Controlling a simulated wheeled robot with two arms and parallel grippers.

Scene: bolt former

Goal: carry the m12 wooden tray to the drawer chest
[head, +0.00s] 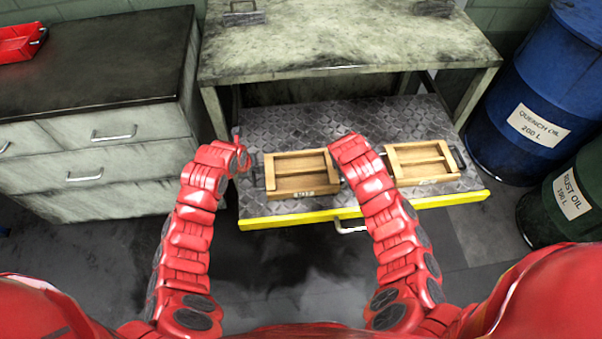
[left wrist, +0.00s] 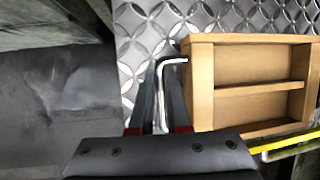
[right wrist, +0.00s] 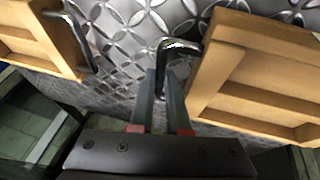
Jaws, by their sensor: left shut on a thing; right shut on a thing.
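A light wooden tray (head: 301,172) with a divider and a small front label too small to read sits at the left of the diamond-plate shelf. My left gripper (head: 246,168) is shut on its left metal handle, seen between the fingers in the left wrist view (left wrist: 175,66). My right gripper (head: 343,172) is at its right end, shut on the other handle, seen in the right wrist view (right wrist: 178,48). I cannot tell whether the tray touches the shelf. The drawer chest (head: 100,135), grey with a dark top, stands at the left.
A second wooden tray (head: 420,146) with dark handles is close to the right on the shelf (head: 370,112), which has a yellow front edge (head: 285,221). A red bin (head: 18,43) sits on the chest's far left. A workbench (head: 350,40) is behind; drums (head: 540,95) stand right.

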